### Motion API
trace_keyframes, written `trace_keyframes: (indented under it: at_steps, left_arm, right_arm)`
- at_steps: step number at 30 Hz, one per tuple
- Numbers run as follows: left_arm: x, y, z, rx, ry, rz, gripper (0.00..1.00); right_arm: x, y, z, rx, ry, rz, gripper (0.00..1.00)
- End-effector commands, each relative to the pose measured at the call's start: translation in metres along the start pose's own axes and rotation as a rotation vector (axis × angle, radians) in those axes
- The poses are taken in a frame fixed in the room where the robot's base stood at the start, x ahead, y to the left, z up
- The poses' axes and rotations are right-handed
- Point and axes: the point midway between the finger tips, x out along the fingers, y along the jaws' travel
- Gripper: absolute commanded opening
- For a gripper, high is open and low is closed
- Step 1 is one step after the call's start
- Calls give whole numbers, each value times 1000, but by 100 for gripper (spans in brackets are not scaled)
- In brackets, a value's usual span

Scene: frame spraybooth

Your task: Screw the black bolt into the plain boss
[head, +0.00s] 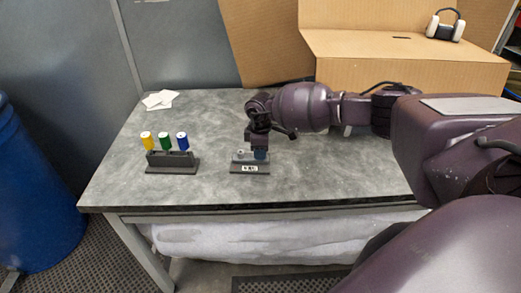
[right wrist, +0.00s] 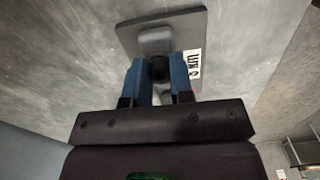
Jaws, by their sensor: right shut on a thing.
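My right gripper (head: 259,154) points down over a small grey base plate (head: 236,168) with a white label on the grey table. In the right wrist view its blue fingers (right wrist: 158,78) are shut on a dark round thing, which looks like the black bolt (right wrist: 159,69). A grey boss (right wrist: 155,38) on the plate (right wrist: 193,24) stands clear beyond the fingers. It also shows left of the gripper in the head view (head: 240,154). Whatever is under the bolt is hidden by the fingers, so I cannot tell if it touches a boss. My left gripper is not in view.
A dark rack (head: 172,163) with yellow, green and blue-topped pieces stands left of the plate. White papers (head: 160,99) lie at the back left. A cardboard box (head: 400,62) with ear defenders (head: 445,25) on it stands behind. The table (head: 120,180) is clear at the front left.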

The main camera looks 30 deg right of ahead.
Motion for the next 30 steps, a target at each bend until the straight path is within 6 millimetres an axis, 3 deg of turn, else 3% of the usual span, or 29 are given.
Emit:
trace_keyframes:
  at_steps: [8, 18, 23, 30]
  left_arm:
    - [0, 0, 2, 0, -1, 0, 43]
    - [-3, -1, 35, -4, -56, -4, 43]
    - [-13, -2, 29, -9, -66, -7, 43]
    - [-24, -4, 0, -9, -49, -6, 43]
  right_arm:
    - [0, 0, 0, -1, -1, -1, 3]
    - [0, 0, 0, 1, -1, -1, 3]
    - [-3, -1, 1, 103, -2, -2, 3]
    - [-3, -1, 1, 294, -2, -4, 3]
